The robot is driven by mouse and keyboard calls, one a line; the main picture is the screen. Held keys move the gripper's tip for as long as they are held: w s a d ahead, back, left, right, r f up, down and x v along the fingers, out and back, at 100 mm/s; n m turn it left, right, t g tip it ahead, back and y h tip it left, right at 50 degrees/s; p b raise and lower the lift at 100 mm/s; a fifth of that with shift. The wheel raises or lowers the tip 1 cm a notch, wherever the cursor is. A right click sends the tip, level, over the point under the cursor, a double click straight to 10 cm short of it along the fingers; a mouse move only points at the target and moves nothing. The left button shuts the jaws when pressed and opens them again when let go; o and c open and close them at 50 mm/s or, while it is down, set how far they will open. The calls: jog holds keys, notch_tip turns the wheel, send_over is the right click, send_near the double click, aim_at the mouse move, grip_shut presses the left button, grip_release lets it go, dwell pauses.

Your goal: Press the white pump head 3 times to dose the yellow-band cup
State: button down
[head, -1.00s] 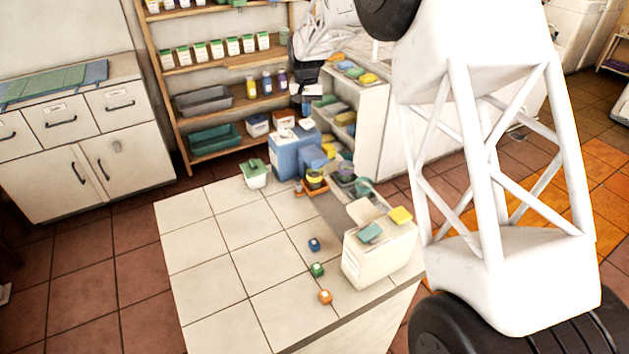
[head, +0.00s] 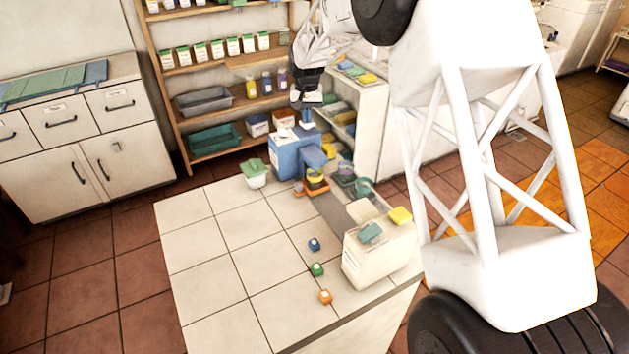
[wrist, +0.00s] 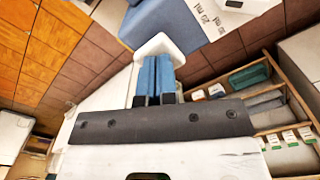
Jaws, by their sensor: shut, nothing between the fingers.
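The white pump head (wrist: 160,44) lies just past my fingertips in the wrist view, over a blue dispenser body (wrist: 185,20). In the head view the blue dispenser (head: 290,158) stands at the back of the tiled counter. My gripper (head: 307,121) is above it, pointing down, with blue fingers shut and empty. The fingers also show side by side in the wrist view (wrist: 156,62). Their tips are at or very close to the pump head; I cannot tell whether they touch. The yellow-band cup (head: 317,183) stands in front of the dispenser; its inside is not clear.
A purple-topped cup (head: 346,170) stands right of the yellow-band cup. A green-lidded tub (head: 255,173) is at left. A white box (head: 378,258) with coloured pads is at right.

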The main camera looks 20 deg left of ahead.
jog(key=shift+f, duration=0.7)
jog(key=shift+r, duration=1.75)
jog(key=shift+f, duration=1.75)
jog(key=shift+r, duration=1.8)
